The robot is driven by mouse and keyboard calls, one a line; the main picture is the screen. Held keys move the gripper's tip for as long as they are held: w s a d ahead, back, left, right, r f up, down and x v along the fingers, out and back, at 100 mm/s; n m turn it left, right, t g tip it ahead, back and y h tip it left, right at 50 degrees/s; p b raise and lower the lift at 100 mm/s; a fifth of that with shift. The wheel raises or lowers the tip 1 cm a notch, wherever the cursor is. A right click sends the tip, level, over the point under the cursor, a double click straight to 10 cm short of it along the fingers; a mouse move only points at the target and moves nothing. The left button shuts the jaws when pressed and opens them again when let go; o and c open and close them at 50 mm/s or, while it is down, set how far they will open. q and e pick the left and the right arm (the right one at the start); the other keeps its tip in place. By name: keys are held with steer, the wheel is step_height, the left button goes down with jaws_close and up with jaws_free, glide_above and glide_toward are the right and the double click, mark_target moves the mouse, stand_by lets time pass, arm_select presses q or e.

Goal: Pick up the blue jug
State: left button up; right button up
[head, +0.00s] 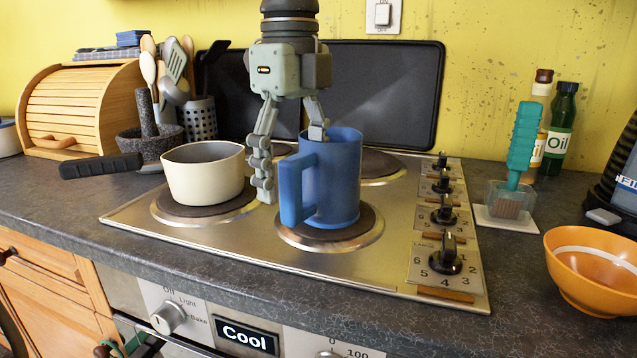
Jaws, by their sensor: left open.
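The blue jug (338,185) stands upright on the front right hotplate of the steel hob, its handle (291,188) facing front left. My left gripper (290,150) comes down from above and is open. One finger hangs left of the jug, between it and the cream pot. The other finger reaches the jug's rim, and its lower end is hidden, so I cannot tell whether it is inside the jug or touches it. My right gripper is not in view.
A cream pot (205,177) with a dark handle stands close left of the jug. Control knobs (446,251) line the hob's right side. A black panel (385,95) leans behind. An orange bowl (592,275), a teal brush (523,140) and an oil bottle (560,130) are at right.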

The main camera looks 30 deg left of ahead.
mark_target(299, 204)
arm_select(q)
steer(key=f, duration=0.4)
steer(key=shift+w+d+f, duration=0.1)
steer(key=shift+w+f, duration=0.2)
steer(key=shift+f, duration=0.1)
jaws_close()
